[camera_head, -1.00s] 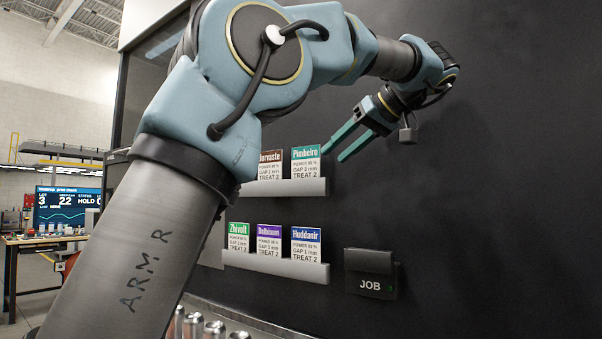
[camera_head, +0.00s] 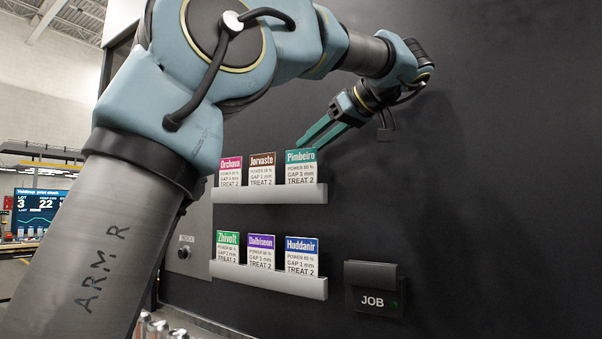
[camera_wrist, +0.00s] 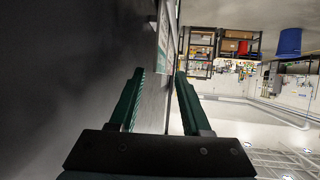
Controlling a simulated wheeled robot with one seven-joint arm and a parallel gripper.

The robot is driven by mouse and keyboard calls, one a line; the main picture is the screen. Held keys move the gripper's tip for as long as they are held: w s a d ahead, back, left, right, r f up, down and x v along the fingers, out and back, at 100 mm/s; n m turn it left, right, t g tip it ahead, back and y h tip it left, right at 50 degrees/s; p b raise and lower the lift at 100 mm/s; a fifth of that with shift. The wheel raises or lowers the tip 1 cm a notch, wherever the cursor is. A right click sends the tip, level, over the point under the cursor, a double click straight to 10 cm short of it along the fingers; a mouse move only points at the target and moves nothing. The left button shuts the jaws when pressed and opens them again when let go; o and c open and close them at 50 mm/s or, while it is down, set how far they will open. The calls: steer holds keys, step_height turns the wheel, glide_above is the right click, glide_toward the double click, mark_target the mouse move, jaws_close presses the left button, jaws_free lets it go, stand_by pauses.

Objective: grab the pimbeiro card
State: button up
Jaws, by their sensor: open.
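The Pimbeiro card (camera_head: 301,172) is white with a teal header and stands upright at the right end of the upper rack (camera_head: 265,194). My gripper (camera_head: 311,141) is at its top right, with teal fingers pointing down and left toward its header. In the wrist view my gripper (camera_wrist: 158,74) is open, its two fingers apart with nothing held. A pale card face (camera_wrist: 164,38) shows nearly edge-on beyond the gap between the fingertips. The head view does not make clear whether the fingers touch the card.
The Jorvaste (camera_head: 262,171) and Orzhava (camera_head: 230,172) cards share the upper rack. The lower rack (camera_head: 268,279) holds Zhivolt, Dolbiseon and Huddanir cards. A JOB holder (camera_head: 373,300) is on the dark wall at lower right.

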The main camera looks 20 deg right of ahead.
mark_target(301, 175)
steer(key=x, duration=0.3)
steer(key=shift+r, duration=0.1)
steer(key=shift+c, duration=0.3)
jaws_close()
stand_by(1.0)
